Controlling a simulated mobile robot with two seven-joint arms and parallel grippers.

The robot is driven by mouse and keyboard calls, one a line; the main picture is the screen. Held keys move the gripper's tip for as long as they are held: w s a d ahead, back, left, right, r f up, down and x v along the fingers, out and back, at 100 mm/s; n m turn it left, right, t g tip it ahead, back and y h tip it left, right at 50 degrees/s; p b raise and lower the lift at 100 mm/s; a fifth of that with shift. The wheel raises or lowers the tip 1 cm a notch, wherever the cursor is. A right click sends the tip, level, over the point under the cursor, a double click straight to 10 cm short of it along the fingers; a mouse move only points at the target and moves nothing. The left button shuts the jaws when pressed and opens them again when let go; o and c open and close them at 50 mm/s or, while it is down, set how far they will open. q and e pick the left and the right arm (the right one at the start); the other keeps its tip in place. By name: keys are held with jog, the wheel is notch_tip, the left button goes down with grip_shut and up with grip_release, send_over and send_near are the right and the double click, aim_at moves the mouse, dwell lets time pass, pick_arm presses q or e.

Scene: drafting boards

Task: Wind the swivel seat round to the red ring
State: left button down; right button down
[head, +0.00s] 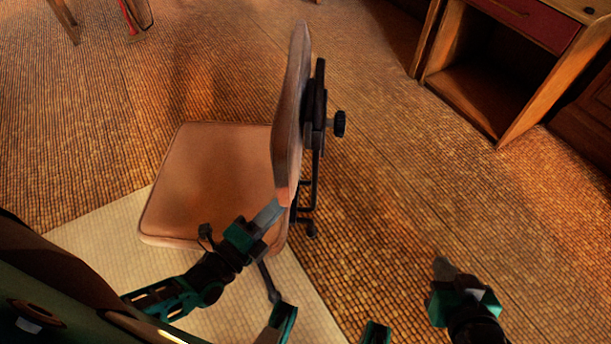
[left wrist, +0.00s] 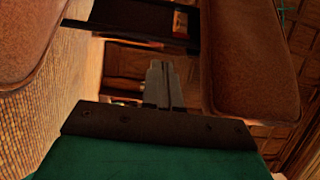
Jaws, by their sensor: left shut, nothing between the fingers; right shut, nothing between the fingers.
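The swivel seat has a tan square cushion (head: 205,180) and an upright backrest (head: 291,110) on its right side, with a black bracket and knob behind. My left gripper (head: 270,213) is shut and empty, at the lower end of the backrest over the cushion's front right corner; I cannot tell whether it touches. In the left wrist view its closed fingers (left wrist: 163,85) point into the gap between two brown padded parts of the seat. My right gripper (head: 444,268) is shut and empty, apart from the seat to its lower right. I cannot make out a red ring.
A wooden desk (head: 470,85) with a red drawer front stands at the upper right. A red object (head: 131,18) is at the upper left, near a wooden leg (head: 64,18). A pale mat (head: 110,235) lies partly under the seat. Woven floor right of the seat is clear.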

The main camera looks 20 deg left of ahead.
aim_at(313, 169)
pick_arm(q)
jog(key=b+x, duration=0.2)
jog(key=x, duration=0.8)
jog(key=shift+w+d, duration=0.1)
jog(key=shift+w, duration=0.1)
